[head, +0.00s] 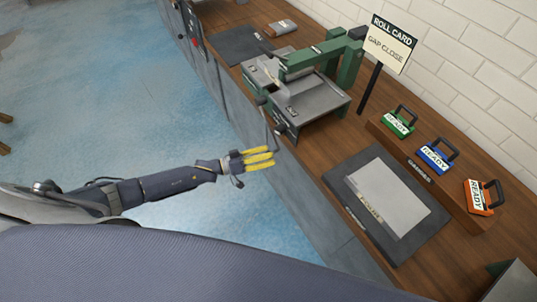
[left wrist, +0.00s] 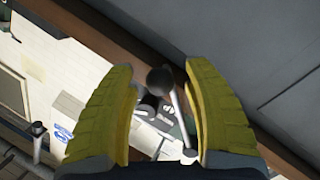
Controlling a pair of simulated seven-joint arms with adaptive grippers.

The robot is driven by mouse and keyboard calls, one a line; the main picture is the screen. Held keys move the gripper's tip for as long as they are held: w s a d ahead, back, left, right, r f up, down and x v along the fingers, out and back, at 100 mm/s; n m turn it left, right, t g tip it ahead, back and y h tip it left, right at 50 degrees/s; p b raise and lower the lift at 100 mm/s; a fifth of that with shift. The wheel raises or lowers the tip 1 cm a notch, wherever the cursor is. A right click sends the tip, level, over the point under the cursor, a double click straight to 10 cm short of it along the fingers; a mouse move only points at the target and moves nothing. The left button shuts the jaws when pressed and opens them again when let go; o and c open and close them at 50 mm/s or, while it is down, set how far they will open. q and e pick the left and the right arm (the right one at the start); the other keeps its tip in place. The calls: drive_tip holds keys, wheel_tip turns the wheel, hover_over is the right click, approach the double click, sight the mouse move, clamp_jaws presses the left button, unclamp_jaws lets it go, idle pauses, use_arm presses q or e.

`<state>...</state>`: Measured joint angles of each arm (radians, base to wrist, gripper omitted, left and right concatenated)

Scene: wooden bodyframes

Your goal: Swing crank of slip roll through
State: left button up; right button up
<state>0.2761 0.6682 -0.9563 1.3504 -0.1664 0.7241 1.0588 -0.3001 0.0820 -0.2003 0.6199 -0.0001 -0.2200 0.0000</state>
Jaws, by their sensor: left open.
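The slip roll (head: 318,103), a grey and green machine, stands on the wooden bench. Its crank (head: 268,122) is a thin metal rod on the side facing the aisle, over the bench's front edge. My left gripper (head: 262,157) has yellow fingers and is open just below the crank. In the left wrist view my left gripper (left wrist: 165,105) shows its fingers spread wide. A black ball knob (left wrist: 159,80) on the crank's metal rod appears between them; I see no finger touching it. My right gripper is not in view.
A sign (head: 390,43) reads "ROLL CARD, GAP CLOSE". A rack (head: 425,172) holds green, blue and orange blocks marked "READY". A grey sheet (head: 385,190) lies on a dark mat (head: 415,240). Another dark mat (head: 238,45) lies beyond the machine.

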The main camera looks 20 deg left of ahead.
use_arm(q)
drive_tip(key=shift+w+d, duration=0.1)
drive_tip(key=shift+d, duration=0.05)
clamp_jaws()
idle(0.4)
